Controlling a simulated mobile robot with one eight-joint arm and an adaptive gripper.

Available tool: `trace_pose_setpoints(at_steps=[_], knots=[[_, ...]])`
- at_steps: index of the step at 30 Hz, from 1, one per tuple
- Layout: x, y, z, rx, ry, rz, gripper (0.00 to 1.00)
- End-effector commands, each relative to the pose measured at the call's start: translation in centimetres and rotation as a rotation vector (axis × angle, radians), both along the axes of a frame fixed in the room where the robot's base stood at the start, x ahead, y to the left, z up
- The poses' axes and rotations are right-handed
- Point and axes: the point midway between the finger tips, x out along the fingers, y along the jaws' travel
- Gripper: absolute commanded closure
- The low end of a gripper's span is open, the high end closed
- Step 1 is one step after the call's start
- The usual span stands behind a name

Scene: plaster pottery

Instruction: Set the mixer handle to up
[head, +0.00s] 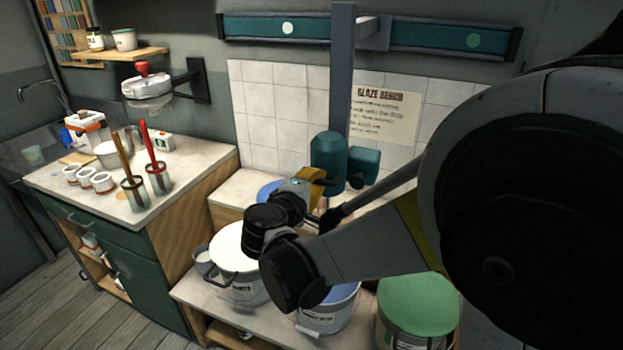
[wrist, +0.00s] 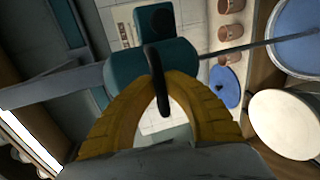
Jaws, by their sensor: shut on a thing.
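The mixer (head: 328,160) is a teal motor housing on a grey vertical column that hangs from the wall rail. In the wrist view the teal housing (wrist: 185,60) fills the middle, and the black mixer handle (wrist: 156,72) stands out in front of it. My gripper (wrist: 160,82) has its yellow fingers closed around the handle from both sides. In the head view my gripper (head: 318,178) is at the lower front of the housing, and my arm hides the handle there. I cannot tell the handle's exact angle.
A white-topped bucket (head: 236,248), a blue-topped bucket (head: 336,300) and a green-lidded bucket (head: 418,303) stand on the low bench under my arm. A counter (head: 190,185) with jars and tool pots is at left. A thin mixer shaft (wrist: 265,42) extends right in the wrist view.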

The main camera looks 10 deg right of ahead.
Motion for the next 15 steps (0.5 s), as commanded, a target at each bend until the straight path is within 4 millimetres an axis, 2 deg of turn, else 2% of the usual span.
trace_pose_setpoints(at_steps=[1, 6, 15], knots=[[0.0, 0.0, 1.8, -0.002, -0.001, 0.001, 1.00], [0.0, 0.0, 6.5, -0.003, -0.001, 0.001, 1.00], [0.0, 0.0, 13.9, -0.002, -0.001, 0.001, 1.00]])
